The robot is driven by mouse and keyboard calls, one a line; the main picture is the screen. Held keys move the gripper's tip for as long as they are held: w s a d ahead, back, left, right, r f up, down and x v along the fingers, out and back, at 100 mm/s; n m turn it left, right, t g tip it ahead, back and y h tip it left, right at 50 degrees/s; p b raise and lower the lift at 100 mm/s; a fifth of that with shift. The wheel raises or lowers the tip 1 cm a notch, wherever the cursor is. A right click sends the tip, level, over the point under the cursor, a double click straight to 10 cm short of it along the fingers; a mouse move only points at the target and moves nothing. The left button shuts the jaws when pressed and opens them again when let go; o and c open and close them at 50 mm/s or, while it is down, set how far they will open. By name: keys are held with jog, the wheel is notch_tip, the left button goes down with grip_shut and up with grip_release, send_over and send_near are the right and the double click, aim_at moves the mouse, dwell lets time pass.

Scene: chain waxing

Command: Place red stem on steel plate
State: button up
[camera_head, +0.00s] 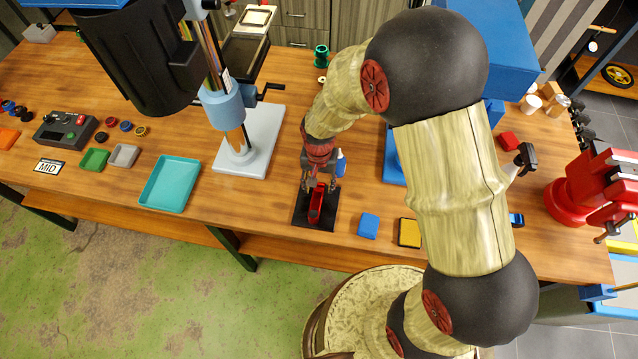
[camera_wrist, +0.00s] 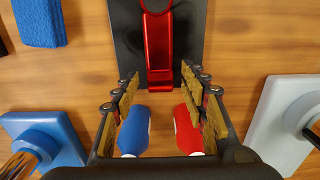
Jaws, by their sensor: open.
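A glossy red metallic piece with a ring at one end, likely the red stem (camera_wrist: 159,45), shows over a dark flat plate (camera_wrist: 190,20), likely the steel plate. In the head view the red stem (camera_head: 316,205) is within the outline of the dark plate (camera_head: 301,216), near the table's front edge. It appears to rest there. My gripper (camera_wrist: 160,88) is open, its fingers pointing down at the plate's far end, with the stem's lower end between and just beyond the fingertips. It also shows in the head view (camera_head: 317,184). Nothing is gripped.
A blue bottle (camera_wrist: 133,132) and a red bottle (camera_wrist: 188,130) stand behind my fingers. A grey stand base (camera_head: 262,135) and a teal tray (camera_head: 170,184) are left, with bare table between.

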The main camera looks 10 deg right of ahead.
jog(key=s+d+r+n+t, duration=0.1)
jog(key=s+d+r, duration=0.2)
jog(key=r, duration=1)
jog(key=s+d+r+n+t, duration=0.1)
jog(key=s+d+r+t, duration=0.15)
jog(key=r, duration=1.15)
jog(key=s+d+r+n+t, duration=0.2)
jog(key=s+d+r, duration=0.3)
jog(key=s, duration=0.5)
jog(key=p+v, duration=0.1)
jog(key=v, duration=0.2)
jog(key=shift+w, duration=0.3)
notch_tip(320, 180, down, 12)
jog(key=b, duration=1.2)
jog(key=shift+f+b, duration=0.2)
jog(key=shift+b, duration=0.15)
